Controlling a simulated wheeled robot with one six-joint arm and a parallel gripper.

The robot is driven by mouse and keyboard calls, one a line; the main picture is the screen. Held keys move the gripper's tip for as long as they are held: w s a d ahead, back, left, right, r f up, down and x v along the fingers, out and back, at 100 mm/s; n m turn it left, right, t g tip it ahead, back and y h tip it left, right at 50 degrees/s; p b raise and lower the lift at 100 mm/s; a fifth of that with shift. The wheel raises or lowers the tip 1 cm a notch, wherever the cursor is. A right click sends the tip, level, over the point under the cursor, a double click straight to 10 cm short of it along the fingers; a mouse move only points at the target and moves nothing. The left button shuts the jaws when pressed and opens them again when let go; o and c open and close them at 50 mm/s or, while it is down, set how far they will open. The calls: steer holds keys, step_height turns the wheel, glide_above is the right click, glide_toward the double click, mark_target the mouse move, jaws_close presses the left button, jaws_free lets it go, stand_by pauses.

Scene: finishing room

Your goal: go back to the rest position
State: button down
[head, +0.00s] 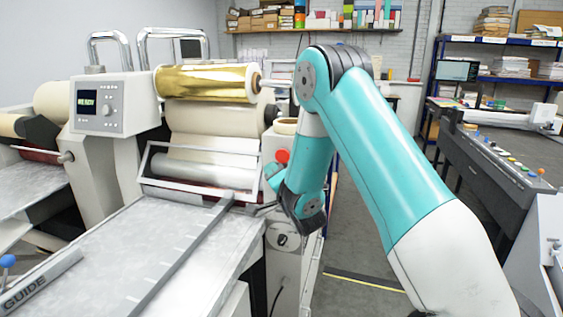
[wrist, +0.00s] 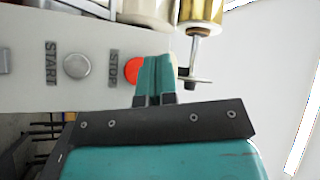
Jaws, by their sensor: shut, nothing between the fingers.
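My gripper (head: 272,177) is at the right side of the laminating machine, at the end of my teal and white arm, which reaches in from the lower right. In the wrist view its teal fingers (wrist: 158,78) are together with nothing between them. They overlap the right edge of the red STOP button (wrist: 132,70) in that view; whether they touch it I cannot tell. The red button also shows in the head view (head: 282,156), just above the gripper. A silver START button (wrist: 76,66) lies left of STOP on the pale panel (wrist: 98,42).
A gold foil roll (head: 205,82) sits above a cream roll (head: 215,118) on the machine. A metal feed table (head: 150,245) with a guide bar (head: 190,250) extends toward me. A dark workbench (head: 500,165) stands at right. Floor (head: 365,245) shows between them.

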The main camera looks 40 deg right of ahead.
steer(key=shift+w, duration=0.1)
stand_by(0.7)
steer(key=s+a+n+g+y+b, duration=0.1)
steer(key=s+a+n+g+y, duration=0.25)
steer(key=s+a+g, duration=0.4)
steer(key=s+a+n+g+y+b, duration=0.15)
steer(key=s+a+n+g, duration=0.3)
steer(key=a, duration=0.65)
steer(key=s+a+n+g, duration=0.2)
steer(key=s+n, duration=0.2)
steer(key=s, duration=0.3)
steer(key=s+a+n+g+y, duration=0.1)
steer(key=s+a+n+g, duration=0.1)
steer(key=s, duration=0.6)
steer(key=s+a+r+n+g+y+b, duration=0.1)
steer(key=s+a+n+g, duration=0.1)
steer(key=s+n+g, duration=0.2)
steer(key=s+n, duration=0.2)
steer(key=s, duration=0.2)
steer(key=shift+a, duration=0.25)
steer(key=shift+r, duration=0.1)
